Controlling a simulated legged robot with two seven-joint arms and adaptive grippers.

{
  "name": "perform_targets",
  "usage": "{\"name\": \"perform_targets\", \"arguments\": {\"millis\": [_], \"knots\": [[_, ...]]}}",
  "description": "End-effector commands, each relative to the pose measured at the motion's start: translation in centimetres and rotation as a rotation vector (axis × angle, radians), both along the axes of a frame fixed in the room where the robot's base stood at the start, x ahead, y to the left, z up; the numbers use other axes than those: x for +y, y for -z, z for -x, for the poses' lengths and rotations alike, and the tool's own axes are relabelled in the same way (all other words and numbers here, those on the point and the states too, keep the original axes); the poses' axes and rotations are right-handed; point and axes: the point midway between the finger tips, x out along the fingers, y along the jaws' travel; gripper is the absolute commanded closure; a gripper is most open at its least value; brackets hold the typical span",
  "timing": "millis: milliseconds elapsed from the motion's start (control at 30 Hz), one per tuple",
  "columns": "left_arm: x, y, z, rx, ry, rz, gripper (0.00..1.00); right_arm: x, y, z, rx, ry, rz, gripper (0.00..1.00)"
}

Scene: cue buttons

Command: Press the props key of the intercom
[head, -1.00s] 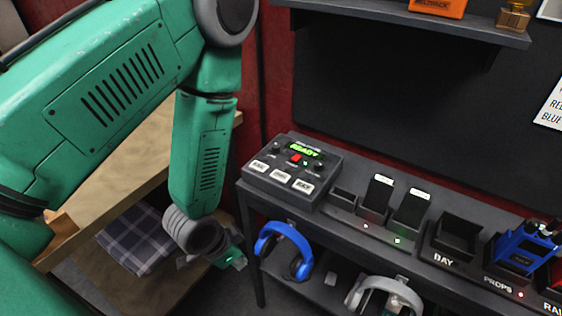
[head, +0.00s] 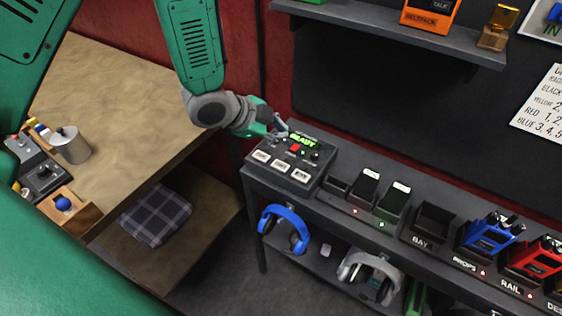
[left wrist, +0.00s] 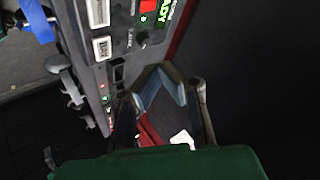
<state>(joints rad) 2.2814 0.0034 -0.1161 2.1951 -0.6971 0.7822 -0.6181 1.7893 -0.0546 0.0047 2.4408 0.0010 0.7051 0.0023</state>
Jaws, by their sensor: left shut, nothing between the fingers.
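The intercom (head: 312,150) is a dark box on the left end of the grey shelf unit, with a green READY display (head: 302,142), a red button (head: 295,148) and a front row of three white keys: left (head: 261,156), middle (head: 280,167) and right (head: 300,176). Their lettering is too small to read surely in the head view. My left gripper (head: 279,131) is shut and empty at the intercom's back left corner, beside the display and behind the keys. Contact cannot be told. The left wrist view shows two white keys (left wrist: 102,48) on the panel (left wrist: 122,35). My right gripper is not in view.
Right of the intercom stand black charging slots (head: 365,185), then a blue beltpack (head: 490,233) and a red one (head: 532,258). Blue headphones (head: 285,230) hang below the shelf edge. A wooden desk (head: 120,95) is at left. An upper shelf (head: 400,33) overhangs the back.

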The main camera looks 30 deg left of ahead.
Motion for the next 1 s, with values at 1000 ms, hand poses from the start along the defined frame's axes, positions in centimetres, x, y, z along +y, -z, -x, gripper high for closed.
{"name": "perform_targets", "arguments": {"millis": [1000], "knots": [[0.0, 8.5, 0.0, 0.001, -0.001, 0.001, 1.00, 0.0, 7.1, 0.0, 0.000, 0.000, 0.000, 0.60]]}}
